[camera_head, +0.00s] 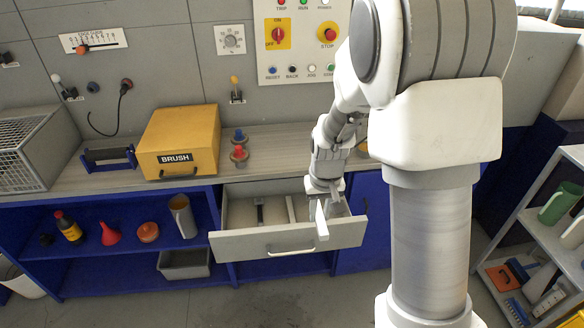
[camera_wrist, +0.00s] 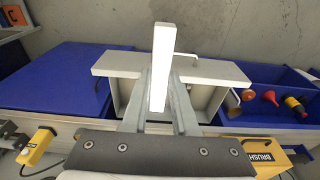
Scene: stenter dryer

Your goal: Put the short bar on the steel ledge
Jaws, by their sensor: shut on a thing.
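My gripper (camera_head: 322,203) is over the open drawer and shut on a pale bar. The bar (camera_head: 321,222) points down and toward the drawer's front panel in the head view. In the wrist view the bar (camera_wrist: 162,60) stands between the two fingers (camera_wrist: 158,92) and sticks out past their tips. Whether the bar touches the drawer is unclear. A grey ledge (camera_head: 282,138) runs along the wall behind and above the drawer; it looks like the steel ledge.
The open drawer (camera_head: 230,244) holds a dark-and-light tool (camera_head: 259,210) and another pale strip (camera_head: 291,209). Ledge space right of the red-topped pieces looks clear.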

